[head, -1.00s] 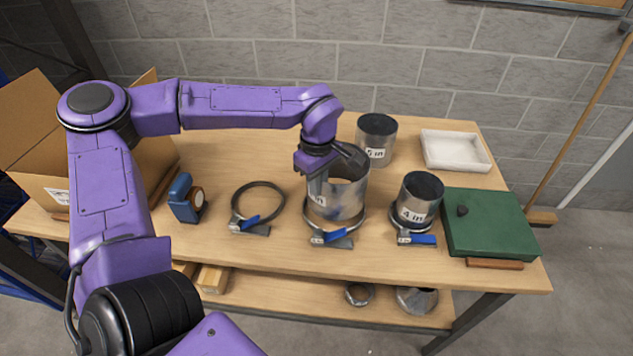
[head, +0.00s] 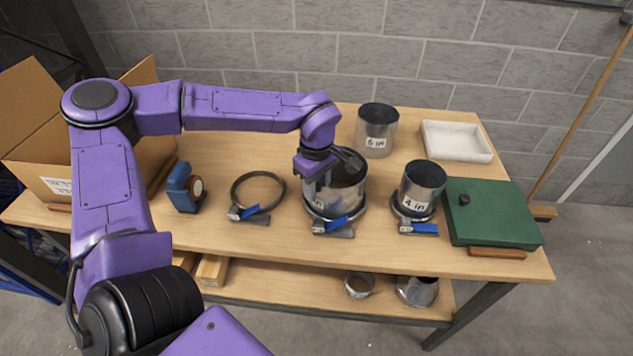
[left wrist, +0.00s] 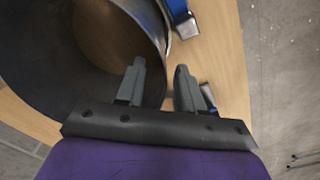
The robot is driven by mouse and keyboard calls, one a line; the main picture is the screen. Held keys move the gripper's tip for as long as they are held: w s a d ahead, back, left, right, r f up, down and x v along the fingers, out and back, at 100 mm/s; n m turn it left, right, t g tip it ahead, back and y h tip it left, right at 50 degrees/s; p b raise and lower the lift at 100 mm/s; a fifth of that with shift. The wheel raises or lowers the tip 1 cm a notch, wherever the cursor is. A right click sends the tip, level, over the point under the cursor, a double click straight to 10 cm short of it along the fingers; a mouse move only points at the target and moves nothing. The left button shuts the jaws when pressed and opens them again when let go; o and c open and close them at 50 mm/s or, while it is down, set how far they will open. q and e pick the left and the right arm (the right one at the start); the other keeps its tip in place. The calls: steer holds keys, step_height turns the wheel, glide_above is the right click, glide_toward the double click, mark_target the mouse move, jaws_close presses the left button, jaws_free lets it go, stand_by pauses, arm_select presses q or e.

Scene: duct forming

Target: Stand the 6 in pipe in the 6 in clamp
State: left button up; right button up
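The widest pipe (head: 348,198), a grey metal cylinder, is the 6 in pipe by size; its label is mostly hidden. It stands upright within the middle ring clamp (head: 333,229), which has a blue lever and lies on the bench. My left gripper (head: 318,190) is at the pipe's left rim. In the left wrist view, the gripper's fingers (left wrist: 160,82) are apart, one inside the pipe (left wrist: 60,90) and one outside, with space around the wall. Whether the pipe's base is fully seated is hidden. My right gripper is not in view.
An empty ring clamp (head: 258,190) lies to the left, beside a blue tape-like tool (head: 184,188). The 4 in pipe (head: 424,182) stands in its clamp to the right. Another labelled pipe (head: 377,128), a white tray (head: 455,141) and a green case (head: 490,215) are also on the bench.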

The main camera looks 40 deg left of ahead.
arm_select(q)
step_height(320, 180, up, 11)
steer(key=shift+f+b, duration=0.2)
steer(key=shift+b, duration=0.3)
stand_by(0.5)
